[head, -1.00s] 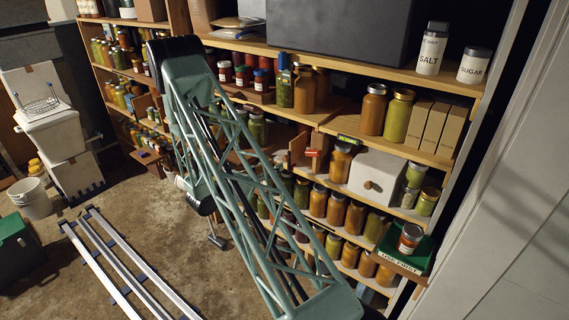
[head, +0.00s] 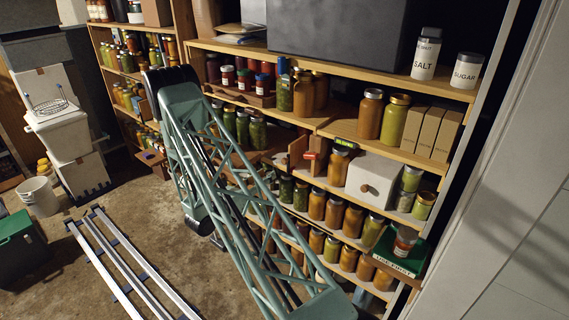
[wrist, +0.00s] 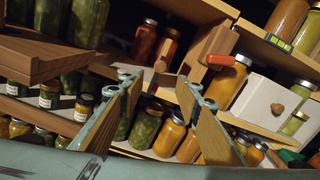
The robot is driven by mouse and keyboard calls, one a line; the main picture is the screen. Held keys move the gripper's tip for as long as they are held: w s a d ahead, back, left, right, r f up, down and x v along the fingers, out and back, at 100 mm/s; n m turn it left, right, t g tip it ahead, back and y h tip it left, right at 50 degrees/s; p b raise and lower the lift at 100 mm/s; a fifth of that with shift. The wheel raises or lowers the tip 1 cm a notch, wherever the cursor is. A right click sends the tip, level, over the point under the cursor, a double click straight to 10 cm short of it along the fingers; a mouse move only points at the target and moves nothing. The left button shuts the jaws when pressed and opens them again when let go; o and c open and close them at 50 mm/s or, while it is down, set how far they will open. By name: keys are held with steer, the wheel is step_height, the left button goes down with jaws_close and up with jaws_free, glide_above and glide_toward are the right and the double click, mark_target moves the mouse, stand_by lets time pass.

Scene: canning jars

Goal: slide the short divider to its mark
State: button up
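A short upright wooden divider (wrist: 196,62) stands on the middle shelf, with a red tab (wrist: 218,45) at its front edge. In the head view this wooden panel (head: 297,151) and the red tab (head: 310,156) show just right of my arm. My gripper (wrist: 160,82) is open and empty. Its two wood-faced fingers point at the shelf, and the divider is beyond and slightly right of the right fingertip, apart as far as I can tell. A green-and-yellow strip (wrist: 278,42) is on the shelf edge above right.
A white box (wrist: 262,98) with a round knob stands right of the divider, with an amber jar (wrist: 227,82) between them. Jars fill the shelf below.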

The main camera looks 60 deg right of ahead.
mark_target(283, 163)
steer(key=shift+s+d, duration=0.2)
steer(key=shift+d, duration=3.2)
steer(key=shift+s+d, duration=0.2)
steer(key=shift+d, duration=3.2)
steer(key=shift+c, duration=0.6)
